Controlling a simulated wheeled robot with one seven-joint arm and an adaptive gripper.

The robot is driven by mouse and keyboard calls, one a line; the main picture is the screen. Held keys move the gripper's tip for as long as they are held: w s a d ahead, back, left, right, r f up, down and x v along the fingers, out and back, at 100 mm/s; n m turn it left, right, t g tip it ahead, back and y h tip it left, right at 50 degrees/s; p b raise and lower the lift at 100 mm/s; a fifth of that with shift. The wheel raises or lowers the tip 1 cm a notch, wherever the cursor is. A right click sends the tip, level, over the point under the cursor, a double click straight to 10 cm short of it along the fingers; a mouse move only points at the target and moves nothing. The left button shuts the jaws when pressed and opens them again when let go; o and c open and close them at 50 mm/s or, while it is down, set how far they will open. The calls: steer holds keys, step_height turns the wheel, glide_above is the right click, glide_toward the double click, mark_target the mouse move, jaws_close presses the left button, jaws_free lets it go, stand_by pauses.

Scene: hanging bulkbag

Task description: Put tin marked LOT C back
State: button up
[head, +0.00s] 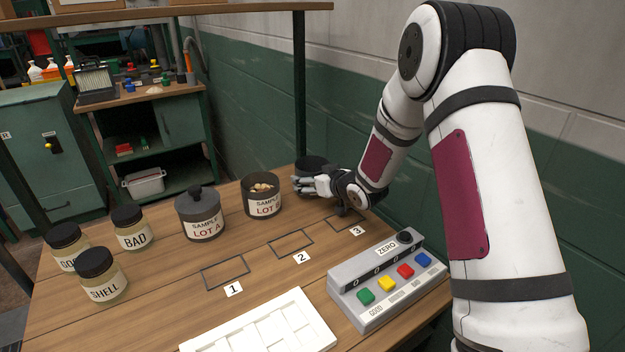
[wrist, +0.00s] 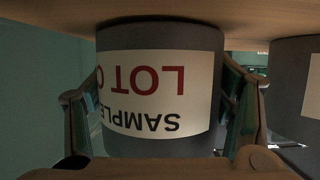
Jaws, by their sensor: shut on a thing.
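The tin marked LOT C (wrist: 160,92) fills the wrist view, upside down in the picture, with a finger of my gripper (wrist: 162,110) on each side. My gripper (head: 318,185) is shut on it. In the head view the tin's dark rim (head: 310,163) shows behind my gripper, at the right end of the row of tins; its label is hidden there. In the wrist view its base is at or very near the wooden bench top; I cannot tell if it touches. The LOT B tin (head: 263,206) stands open to its left, with pale pieces inside. The LOT A tin (head: 200,229) has its lid on.
Outlined squares 1 (head: 225,272), 2 (head: 291,243) and 3 (head: 346,221) are empty. A grey button box (head: 390,282) and a white tray (head: 262,330) lie in front. Jars, including BAD (head: 134,236) and SHELL (head: 103,288), stand left. A post (head: 299,90) rises behind.

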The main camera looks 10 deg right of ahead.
steer(key=shift+f, duration=0.1)
steer(key=shift+f, duration=0.1)
steer(key=o, duration=1.3)
